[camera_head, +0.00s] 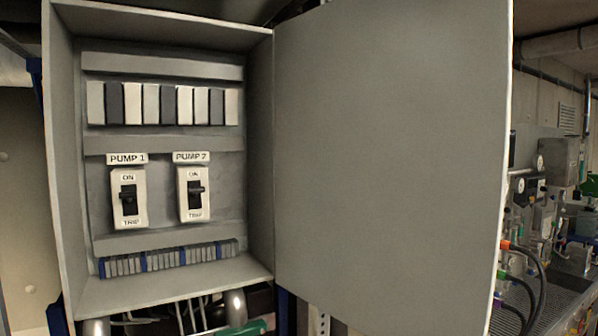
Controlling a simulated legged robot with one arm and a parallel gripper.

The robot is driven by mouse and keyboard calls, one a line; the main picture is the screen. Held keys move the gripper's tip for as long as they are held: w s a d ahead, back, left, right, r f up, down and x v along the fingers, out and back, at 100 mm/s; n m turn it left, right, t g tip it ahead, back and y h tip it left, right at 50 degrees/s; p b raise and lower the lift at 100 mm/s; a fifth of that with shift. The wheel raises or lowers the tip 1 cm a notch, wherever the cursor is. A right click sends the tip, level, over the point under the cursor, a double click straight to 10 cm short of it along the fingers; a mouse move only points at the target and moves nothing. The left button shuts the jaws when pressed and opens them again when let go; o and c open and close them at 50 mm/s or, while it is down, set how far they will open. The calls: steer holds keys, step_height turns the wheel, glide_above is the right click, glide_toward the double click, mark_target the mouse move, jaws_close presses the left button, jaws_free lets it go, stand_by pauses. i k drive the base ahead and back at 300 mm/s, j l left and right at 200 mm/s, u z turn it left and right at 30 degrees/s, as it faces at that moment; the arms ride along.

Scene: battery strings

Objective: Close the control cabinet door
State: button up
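The grey control cabinet (65,150) stands open at the left and centre of the head view. Its door (390,160) is swung wide open to the right, hinged along the cabinet's right edge. Inside are two switches, labelled PUMP 1 (128,198) and PUMP 2 (194,194), each marked ON above and TRIP below. My gripper is not in view.
A row of grey and white modules (163,104) sits above the switches, and a terminal strip (170,259) below. Cables and pipes hang under the cabinet. Equipment with dark hoses (540,285) stands at the right, beyond the door's free edge.

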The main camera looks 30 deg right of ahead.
mark_target(391, 118)
steer(key=k+l+u, duration=0.2)
steer(key=l, duration=0.2)
steer(key=l+u, duration=0.2)
steer(key=l, duration=0.25)
steer(key=k+l+u, duration=0.4)
steer(key=l, duration=0.3)
